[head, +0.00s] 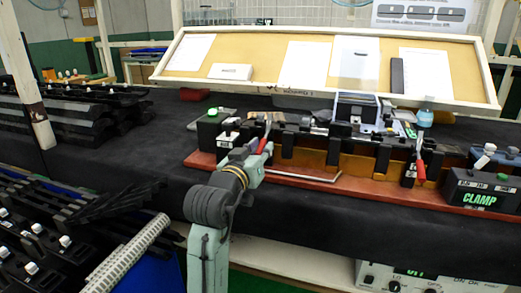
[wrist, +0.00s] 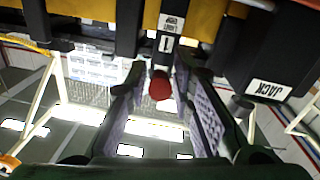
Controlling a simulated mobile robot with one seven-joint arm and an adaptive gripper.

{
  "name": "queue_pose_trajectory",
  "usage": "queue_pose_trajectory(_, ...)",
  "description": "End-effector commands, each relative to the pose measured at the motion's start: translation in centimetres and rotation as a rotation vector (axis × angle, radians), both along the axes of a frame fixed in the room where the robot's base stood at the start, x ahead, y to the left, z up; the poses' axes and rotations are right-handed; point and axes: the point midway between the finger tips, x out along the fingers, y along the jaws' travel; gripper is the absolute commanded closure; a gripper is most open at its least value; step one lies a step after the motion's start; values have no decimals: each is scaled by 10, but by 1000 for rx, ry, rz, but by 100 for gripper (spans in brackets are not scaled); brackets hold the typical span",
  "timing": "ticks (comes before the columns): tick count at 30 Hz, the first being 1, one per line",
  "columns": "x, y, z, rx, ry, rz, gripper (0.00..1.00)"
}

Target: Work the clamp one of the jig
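The jig stands on a red base (head: 345,192) on the black-covered table. Clamp one (head: 265,136) is at its left part, with a red handle standing up at a tilt. My gripper (head: 258,156) is at this clamp, and its fingers are hard to make out in the head view. In the wrist view, my gripper (wrist: 158,76) is open, with a padded finger on either side of the red handle end (wrist: 160,88). Gaps show between the handle and both fingers. A label with "1" (wrist: 167,43) sits just above the handle. A second red-handled clamp (head: 420,168) is farther right.
A black box marked CLAMP (head: 482,192) stands at the jig's right end. A bent metal rod (head: 305,177) lies along the jig's front. A black block marked JACK (wrist: 265,88) is close on the right in the wrist view. Black trim parts (head: 70,110) lie at left.

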Motion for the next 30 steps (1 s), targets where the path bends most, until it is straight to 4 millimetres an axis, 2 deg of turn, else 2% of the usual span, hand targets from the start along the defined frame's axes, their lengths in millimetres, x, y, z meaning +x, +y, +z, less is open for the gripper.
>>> queue_pose_trajectory(9,0,0,0,0,0,0,100)
queue_pose_trajectory(30,2,0,2,2,8,0,100)
